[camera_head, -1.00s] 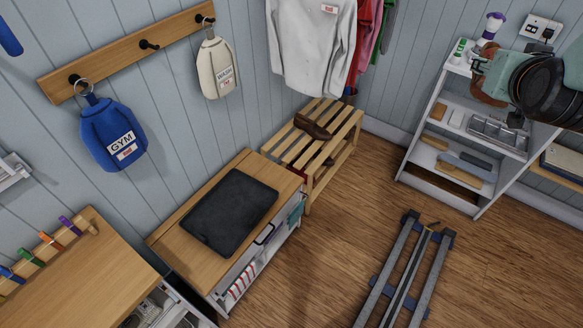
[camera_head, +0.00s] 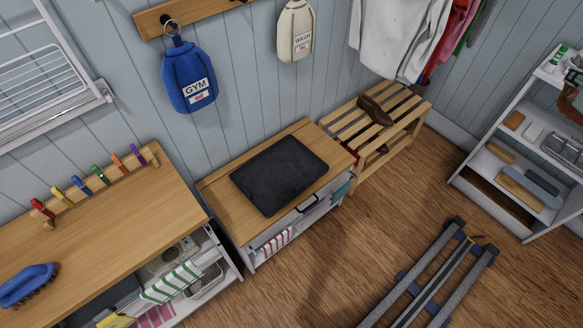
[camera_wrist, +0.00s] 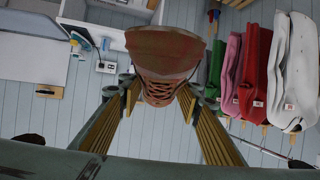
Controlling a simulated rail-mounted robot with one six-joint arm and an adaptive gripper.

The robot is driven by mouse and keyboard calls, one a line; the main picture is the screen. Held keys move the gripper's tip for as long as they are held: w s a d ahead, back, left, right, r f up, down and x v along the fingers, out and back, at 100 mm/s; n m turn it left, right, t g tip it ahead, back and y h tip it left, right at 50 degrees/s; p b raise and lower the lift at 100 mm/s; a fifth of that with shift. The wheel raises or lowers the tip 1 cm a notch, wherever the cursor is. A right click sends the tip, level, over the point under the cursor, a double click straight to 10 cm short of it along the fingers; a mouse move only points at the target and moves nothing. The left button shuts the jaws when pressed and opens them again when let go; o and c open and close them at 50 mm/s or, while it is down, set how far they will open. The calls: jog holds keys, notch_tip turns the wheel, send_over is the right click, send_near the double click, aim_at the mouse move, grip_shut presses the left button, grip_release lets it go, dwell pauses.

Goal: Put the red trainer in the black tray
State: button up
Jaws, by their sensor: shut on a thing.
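The black tray (camera_head: 279,175) lies flat and empty on top of the wooden bench cabinet (camera_head: 222,208) in the head view. My gripper (camera_wrist: 159,92) shows in the wrist view, shut on the red trainer (camera_wrist: 165,50), with a finger on each side of its laced part. The trainer is held in the air, well apart from the tray. The tray is not visible in the wrist view. In the head view my gripper is mostly cut off at the right edge.
A slatted rack (camera_head: 350,120) with a brown shoe (camera_head: 375,110) stands right of the tray. A worktop (camera_head: 110,225) with coloured pegs and a blue brush (camera_head: 27,284) is left. White shelves (camera_head: 490,160) stand at right.

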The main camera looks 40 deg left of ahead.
jog(key=w+a+f+h, duration=0.1)
jog(key=w+a+f, duration=0.4)
jog(key=a, duration=0.2)
jog(key=w+a+f, duration=0.5)
jog(key=a, duration=0.2)
jog(key=a+f+m+h, duration=0.1)
jog(key=a+f+m, duration=0.1)
jog(key=a+f, duration=1.25)
jog(key=s+a+f+b, duration=0.1)
jog(key=s+a+f, duration=0.3)
jog(key=a+f, duration=0.45)
jog(key=s+a+f, duration=0.5)
jog(key=a, duration=0.6)
jog(key=s+a+f+b, duration=0.1)
jog(key=s+a+f, duration=0.5)
jog(key=s+f, duration=0.2)
jog(key=s+a+f+h+b, duration=0.1)
jog(key=s+a+f, duration=0.6)
jog(key=s, duration=0.3)
jog(key=shift+a+f+m+g, duration=0.3)
jog(key=shift+f+m, duration=0.1)
jog(key=shift+f, duration=0.25)
jog(key=shift+f, duration=0.15)
jog(key=shift+f+b, duration=0.9)
jog(key=shift+f, duration=2.05)
jog(key=shift+f, duration=0.1)
